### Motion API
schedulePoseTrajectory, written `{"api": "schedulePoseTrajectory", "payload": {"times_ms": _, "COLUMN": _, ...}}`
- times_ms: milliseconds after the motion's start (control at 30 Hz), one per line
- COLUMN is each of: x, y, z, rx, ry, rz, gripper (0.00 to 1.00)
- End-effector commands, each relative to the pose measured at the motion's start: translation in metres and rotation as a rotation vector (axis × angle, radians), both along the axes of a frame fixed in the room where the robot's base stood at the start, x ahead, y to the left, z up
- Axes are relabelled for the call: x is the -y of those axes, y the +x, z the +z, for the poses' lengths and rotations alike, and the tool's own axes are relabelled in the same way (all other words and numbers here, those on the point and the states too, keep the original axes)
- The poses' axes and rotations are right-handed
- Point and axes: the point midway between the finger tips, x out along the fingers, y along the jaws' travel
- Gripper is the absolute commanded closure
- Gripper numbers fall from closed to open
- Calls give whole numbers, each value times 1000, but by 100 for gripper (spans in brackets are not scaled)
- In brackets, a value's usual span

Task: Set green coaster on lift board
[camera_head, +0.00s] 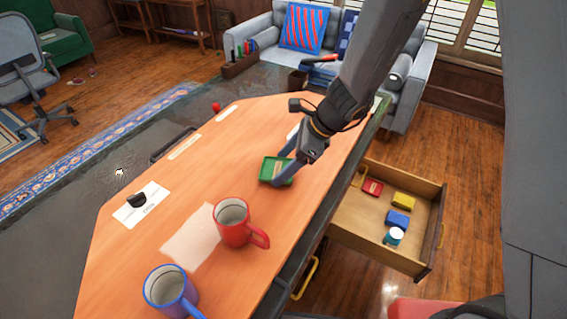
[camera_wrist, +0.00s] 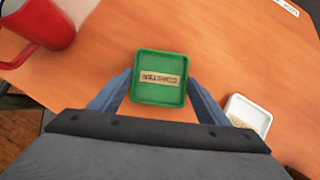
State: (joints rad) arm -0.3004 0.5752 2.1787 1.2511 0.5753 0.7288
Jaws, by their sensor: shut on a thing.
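The green coaster (camera_head: 271,167) is a small square tray with a raised rim and a tan label. My gripper (camera_head: 284,172) is shut on it, with one finger on each side, as the wrist view (camera_wrist: 158,90) shows. The coaster is at or just above the orange wooden board (camera_head: 150,225) on the dark table; I cannot tell whether it touches. A white label (camera_head: 142,204) with a dark object on it lies at the board's left. I cannot read which part is named the lift board.
A red mug (camera_head: 232,232) and a blue mug (camera_head: 166,292) stand on the board near a pale square (camera_head: 190,237). An open drawer (camera_head: 350,228) at the right holds several small items. A white tray (camera_wrist: 247,113) is beside my gripper in the wrist view.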

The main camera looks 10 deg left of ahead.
Motion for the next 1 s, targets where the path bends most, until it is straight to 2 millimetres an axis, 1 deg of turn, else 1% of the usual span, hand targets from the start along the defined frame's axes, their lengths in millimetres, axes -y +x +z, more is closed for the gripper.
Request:
{"api": "schedulePoseTrajectory", "payload": {"times_ms": 400, "x": 0, "y": 0, "z": -6, "rx": 1, "ry": 0, "rz": 0, "gripper": 54}}
{"api": "schedulePoseTrajectory", "payload": {"times_ms": 433, "x": 0, "y": 0, "z": -6, "rx": 1, "ry": 0, "rz": 0, "gripper": 28}}
{"api": "schedulePoseTrajectory", "payload": {"times_ms": 533, "x": 0, "y": 0, "z": -5, "rx": 1, "ry": 0, "rz": 0, "gripper": 11}}
{"api": "schedulePoseTrajectory", "payload": {"times_ms": 867, "x": 0, "y": 0, "z": -4, "rx": 1, "ry": 0, "rz": 0, "gripper": 11}}
{"api": "schedulePoseTrajectory", "payload": {"times_ms": 1000, "x": 3, "y": 1, "z": 4, "rx": 3, "ry": 1, "rz": -2, "gripper": 11}}
